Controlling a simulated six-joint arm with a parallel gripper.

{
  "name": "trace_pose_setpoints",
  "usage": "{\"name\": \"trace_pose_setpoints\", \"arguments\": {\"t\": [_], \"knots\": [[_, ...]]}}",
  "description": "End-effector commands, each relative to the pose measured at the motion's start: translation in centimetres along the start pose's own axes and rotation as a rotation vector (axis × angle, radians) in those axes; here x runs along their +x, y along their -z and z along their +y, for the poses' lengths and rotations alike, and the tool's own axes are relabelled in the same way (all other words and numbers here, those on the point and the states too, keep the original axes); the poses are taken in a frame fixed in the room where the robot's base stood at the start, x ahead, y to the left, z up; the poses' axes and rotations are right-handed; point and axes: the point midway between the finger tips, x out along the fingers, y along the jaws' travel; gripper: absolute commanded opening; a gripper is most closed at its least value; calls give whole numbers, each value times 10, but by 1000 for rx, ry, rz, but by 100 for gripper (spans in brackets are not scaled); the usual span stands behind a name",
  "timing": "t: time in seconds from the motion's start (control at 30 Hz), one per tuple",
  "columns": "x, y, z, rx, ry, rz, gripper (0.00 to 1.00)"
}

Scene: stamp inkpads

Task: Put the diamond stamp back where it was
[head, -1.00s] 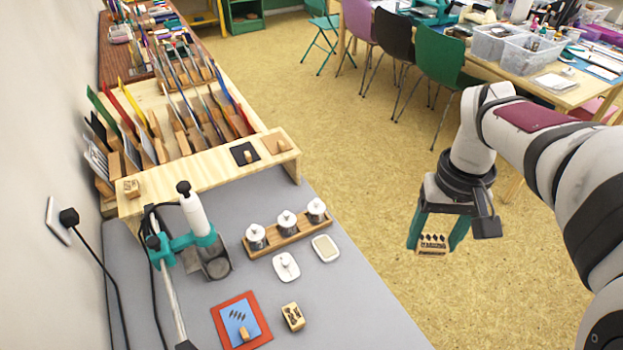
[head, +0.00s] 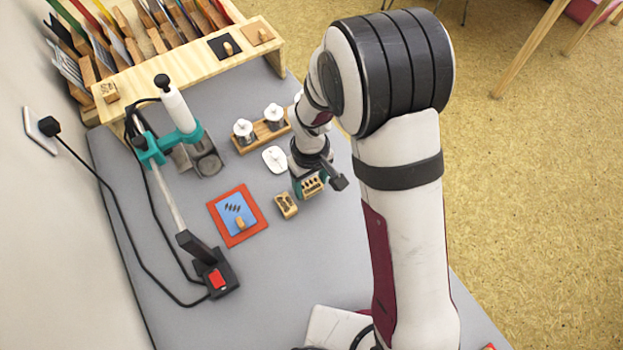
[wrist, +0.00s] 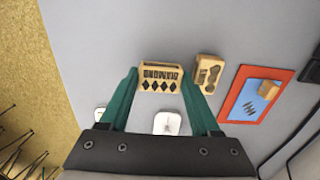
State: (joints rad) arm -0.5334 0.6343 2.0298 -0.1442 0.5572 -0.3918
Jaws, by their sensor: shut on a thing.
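The diamond stamp, a wooden block with a row of dark diamonds on its near face, sits between my fingertips in the wrist view (wrist: 160,78). It also shows in the head view (head: 312,184). My gripper (wrist: 160,84) is shut on it, one teal finger on each side. In the head view my gripper (head: 311,186) is over the grey table, just right of a second wooden stamp (head: 286,205). That second stamp also shows close to my right finger in the wrist view (wrist: 209,69). I cannot tell whether the held stamp touches the table.
A red mat (head: 250,233) bears a blue card (head: 228,212) with dark marks and a small wooden block (head: 240,223). A white-topped pad (head: 275,159) lies behind my gripper; a wooden jar rack (head: 259,143) stands beyond it. A teal press (head: 150,153) stands left.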

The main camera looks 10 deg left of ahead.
Motion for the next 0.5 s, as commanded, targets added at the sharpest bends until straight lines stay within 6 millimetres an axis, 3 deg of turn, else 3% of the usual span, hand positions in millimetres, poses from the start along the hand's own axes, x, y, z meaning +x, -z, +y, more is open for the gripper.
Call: {"name": "trace_pose_setpoints", "arguments": {"t": [0.1, 0.43, 0.47, 0.5], "knots": [[15, 0, 0, 1, 0, -1, 28], [18, 0, 1, 0, -1, 1, 28], [18, 0, 1, 1, -1, 1, 69], [18, 0, 1, 1, -1, 1, 76]]}}
